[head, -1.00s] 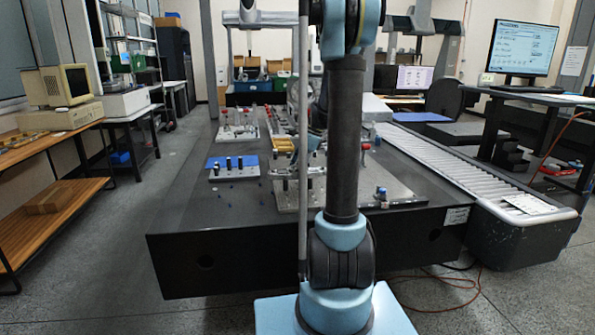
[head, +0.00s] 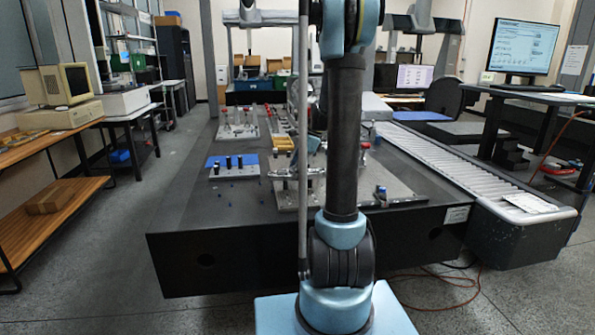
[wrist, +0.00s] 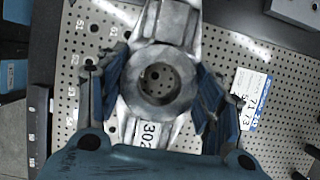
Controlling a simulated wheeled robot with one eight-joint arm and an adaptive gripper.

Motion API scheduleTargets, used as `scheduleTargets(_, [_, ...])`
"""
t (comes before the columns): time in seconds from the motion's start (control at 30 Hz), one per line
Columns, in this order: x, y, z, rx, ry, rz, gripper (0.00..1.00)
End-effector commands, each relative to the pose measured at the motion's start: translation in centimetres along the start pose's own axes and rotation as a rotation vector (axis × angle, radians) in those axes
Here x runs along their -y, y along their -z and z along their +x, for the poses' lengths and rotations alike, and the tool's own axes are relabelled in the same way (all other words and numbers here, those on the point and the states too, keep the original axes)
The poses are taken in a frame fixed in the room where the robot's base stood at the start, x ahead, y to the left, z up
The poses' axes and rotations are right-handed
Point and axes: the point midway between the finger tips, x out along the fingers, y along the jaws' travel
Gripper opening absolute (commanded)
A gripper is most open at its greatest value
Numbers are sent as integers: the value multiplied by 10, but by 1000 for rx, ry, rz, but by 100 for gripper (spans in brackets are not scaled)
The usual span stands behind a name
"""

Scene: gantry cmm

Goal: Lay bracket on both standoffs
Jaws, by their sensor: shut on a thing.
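The bracket (wrist: 168,22) is a grey metal part with a round ring hub and arms running up and down the wrist view. A white label reading 302 lies on its lower arm. My gripper (wrist: 160,80) is shut on the bracket, with blue-padded fingers on both sides of the hub. A perforated plate (wrist: 275,95) lies below; its holes show through the ring. I cannot make out the two standoffs in the wrist view. In the head view my arm hides the gripper and most of the bracket's surroundings.
The dark table (head: 190,225) carries a blue block with black pegs (head: 222,161) and a pale plate with red-topped pins (head: 237,131) at left. A small blue-topped fitting (head: 381,193) stands at right. A roller conveyor (head: 440,162) runs along the right side.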

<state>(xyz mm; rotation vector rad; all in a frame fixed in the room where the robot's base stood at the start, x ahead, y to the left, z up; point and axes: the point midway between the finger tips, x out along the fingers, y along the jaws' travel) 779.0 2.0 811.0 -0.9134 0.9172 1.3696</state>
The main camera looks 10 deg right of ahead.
Motion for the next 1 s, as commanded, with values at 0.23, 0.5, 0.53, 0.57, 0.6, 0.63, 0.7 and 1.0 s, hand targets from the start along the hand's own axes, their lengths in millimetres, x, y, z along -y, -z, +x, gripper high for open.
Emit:
scheduleTargets(0.23, [0, 0, 0, 0, 0, 0, 76])
scheduleTargets(0.5, [0, 0, 0, 0, 0, 0, 84])
scheduleTargets(0.53, [0, 0, 0, 0, 0, 0, 84])
scheduleTargets(0.57, [0, 0, 0, 0, 0, 0, 84])
scheduleTargets(0.6, [0, 0, 0, 0, 0, 0, 84])
scheduleTargets(0.63, [0, 0, 0, 0, 0, 0, 84])
scheduleTargets(0.7, [0, 0, -2, 0, 0, 0, 84])
scheduleTargets(1.0, [0, 1, -41, 0, 0, 3, 84])
